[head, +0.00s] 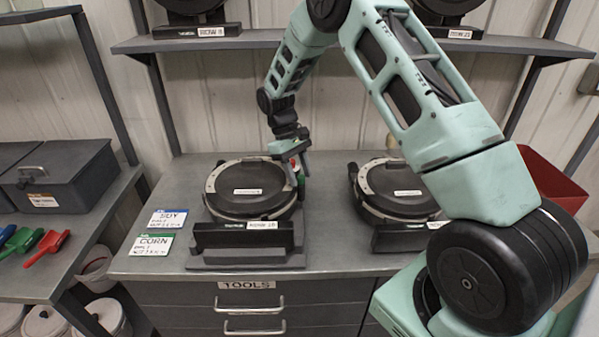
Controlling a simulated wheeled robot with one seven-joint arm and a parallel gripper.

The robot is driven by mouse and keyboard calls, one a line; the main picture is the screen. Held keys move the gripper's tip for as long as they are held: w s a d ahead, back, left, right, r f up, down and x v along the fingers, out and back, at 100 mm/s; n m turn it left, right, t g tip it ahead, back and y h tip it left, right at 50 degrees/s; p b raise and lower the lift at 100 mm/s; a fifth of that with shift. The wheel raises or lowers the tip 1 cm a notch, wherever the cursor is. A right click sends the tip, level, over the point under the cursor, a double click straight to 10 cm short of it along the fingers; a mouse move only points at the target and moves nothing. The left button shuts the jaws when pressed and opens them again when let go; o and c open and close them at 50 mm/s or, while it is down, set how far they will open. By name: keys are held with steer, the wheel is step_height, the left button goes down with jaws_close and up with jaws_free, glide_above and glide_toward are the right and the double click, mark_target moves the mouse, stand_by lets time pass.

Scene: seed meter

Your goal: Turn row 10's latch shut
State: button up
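The seed meter (248,204) stands on the bench at the left, a round black disc housing with a pale metal rim, lid down. The label (262,225) on its front plate is small and seems to read row 10. My gripper (297,172) is at the meter's upper right edge, pointing down. Small red and green parts show beside the fingers. The latch cannot be made out clearly; the gripper covers that side of the rim. I cannot tell whether the fingers touch anything or are closed.
A second meter (396,195) stands to the right, partly behind my arm. SOY (168,219) and CORN (152,244) cards lie at the bench's left. A shelf (270,43) with more meters runs above. A red bin (552,185) is at the right.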

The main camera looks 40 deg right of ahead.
steer(key=shift+w+r, duration=0.3)
steer(key=shift+r, duration=0.15)
steer(key=b+v, duration=0.4)
steer(key=v, duration=1.2)
steer(key=shift+r, duration=0.2)
steer(key=s+a+n+t+y, duration=0.1)
steer(key=s+a+n, duration=0.1)
steer(key=s+a, duration=0.65)
steer(key=s+a+n+t, duration=0.1)
steer(key=s+a, duration=0.5)
steer(key=a, duration=0.6)
steer(key=s+a+f+n+t, duration=0.1)
steer(key=s+a+f, duration=0.1)
steer(key=s, duration=0.9)
steer(key=s+a+f+n+t+b, duration=0.1)
steer(key=s+f, duration=0.4)
steer(key=s, duration=0.7)
steer(key=shift+a+y+b, duration=0.3)
steer(key=shift+a, duration=0.25)
